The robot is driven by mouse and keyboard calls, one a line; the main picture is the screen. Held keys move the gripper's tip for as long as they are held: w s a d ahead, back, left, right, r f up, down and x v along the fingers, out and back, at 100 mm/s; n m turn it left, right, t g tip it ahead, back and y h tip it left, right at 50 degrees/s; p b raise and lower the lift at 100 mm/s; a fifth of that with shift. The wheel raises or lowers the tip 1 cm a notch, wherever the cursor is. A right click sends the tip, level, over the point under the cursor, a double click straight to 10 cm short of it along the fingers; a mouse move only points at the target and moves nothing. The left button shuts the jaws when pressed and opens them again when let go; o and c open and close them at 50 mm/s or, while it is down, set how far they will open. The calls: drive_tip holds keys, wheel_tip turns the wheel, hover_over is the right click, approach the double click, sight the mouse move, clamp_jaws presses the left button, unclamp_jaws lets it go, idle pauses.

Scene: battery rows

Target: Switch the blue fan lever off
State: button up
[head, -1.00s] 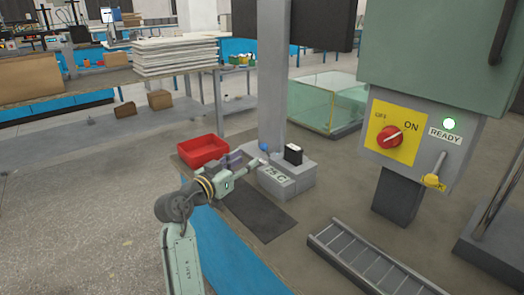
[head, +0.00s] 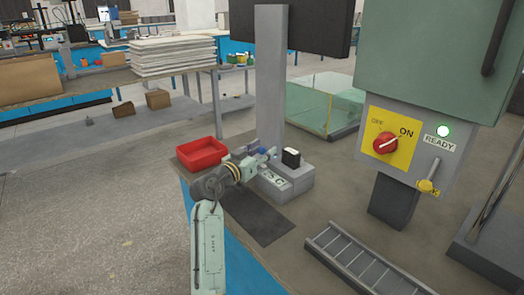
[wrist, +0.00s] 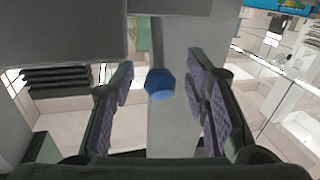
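The blue fan lever's knob (wrist: 160,84) shows in the wrist view, in front of a grey upright surface. In the head view the small blue knob (head: 262,152) is at the foot of the grey post, by the grey box (head: 289,183). My gripper (wrist: 160,98) is open. Its two purple-padded fingers stand on the left and right of the knob in the wrist view, with gaps on both sides. In the head view my gripper (head: 258,161) is close beside the knob and partly covers the box. The lever's stem is hidden.
A grey post (head: 271,80) rises behind the box. A black-and-white block (head: 291,158) sits on the box. A red tray (head: 203,153) is to the left. A yellow panel with a red switch (head: 386,144) and a lever with a yellow knob (head: 427,186) are at right.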

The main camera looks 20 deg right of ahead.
clamp_jaws()
idle(0.3)
idle(0.4)
